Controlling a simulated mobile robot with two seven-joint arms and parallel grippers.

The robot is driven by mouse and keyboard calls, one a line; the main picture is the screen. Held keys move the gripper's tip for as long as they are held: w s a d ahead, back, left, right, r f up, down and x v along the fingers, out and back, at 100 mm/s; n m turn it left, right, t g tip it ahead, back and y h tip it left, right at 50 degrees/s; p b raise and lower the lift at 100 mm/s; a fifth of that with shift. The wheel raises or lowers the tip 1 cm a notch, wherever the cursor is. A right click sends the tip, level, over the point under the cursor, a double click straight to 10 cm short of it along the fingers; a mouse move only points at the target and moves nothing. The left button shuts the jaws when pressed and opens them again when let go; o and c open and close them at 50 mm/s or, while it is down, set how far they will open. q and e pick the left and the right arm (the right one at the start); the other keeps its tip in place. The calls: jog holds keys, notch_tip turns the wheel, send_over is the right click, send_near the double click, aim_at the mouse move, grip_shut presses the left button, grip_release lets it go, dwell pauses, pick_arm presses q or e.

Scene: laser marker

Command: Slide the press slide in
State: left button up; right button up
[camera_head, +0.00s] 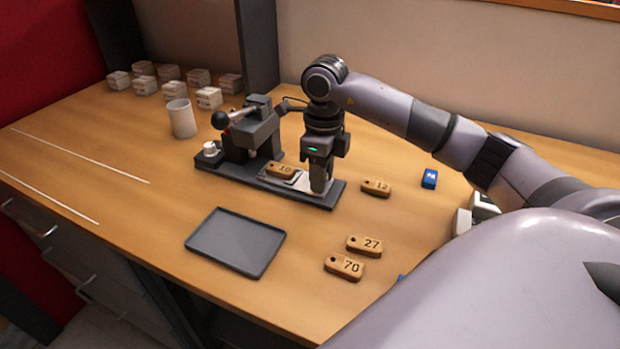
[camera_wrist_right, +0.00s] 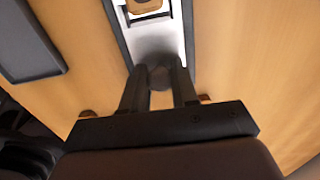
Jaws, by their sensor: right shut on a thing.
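The press (camera_head: 255,135) stands on a dark base plate at the middle of the table, with a lever ending in a black ball. The press slide (camera_head: 297,181) is a light metal plate on the right part of the base. A wooden tag marked 10 (camera_head: 281,170) lies on the slide, apart from the press body's right side. My right gripper (camera_head: 320,188) points down at the slide's right end. In the right wrist view, its fingers (camera_wrist_right: 160,85) are shut on a dark round knob at the slide's end. My left gripper is not in view.
A dark empty tray (camera_head: 236,242) lies in front of the press. Wooden tags 12 (camera_head: 376,187), 27 (camera_head: 364,245) and 70 (camera_head: 345,267) lie to the right. A white cup (camera_head: 182,119) and several small white boxes (camera_head: 172,82) stand at the back left.

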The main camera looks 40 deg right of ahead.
aim_at(301, 181)
jog(key=shift+w+a+f, duration=0.15)
jog(key=shift+w+a, duration=0.2)
jog(key=shift+w, duration=0.25)
jog(key=shift+w+a+f, duration=0.15)
jog(key=shift+w+a, duration=0.2)
jog(key=shift+w, duration=0.3)
jog(key=shift+w+a+f, duration=0.15)
jog(key=shift+w+a, duration=0.2)
jog(key=shift+w, duration=0.25)
jog(key=o, duration=0.8)
jog(key=shift+a, duration=0.1)
notch_tip(301, 181, up, 8)
jog(key=p, duration=0.6)
jog(key=shift+w+f, duration=0.1)
jog(key=shift+f, duration=0.1)
jog(key=shift+d, duration=0.2)
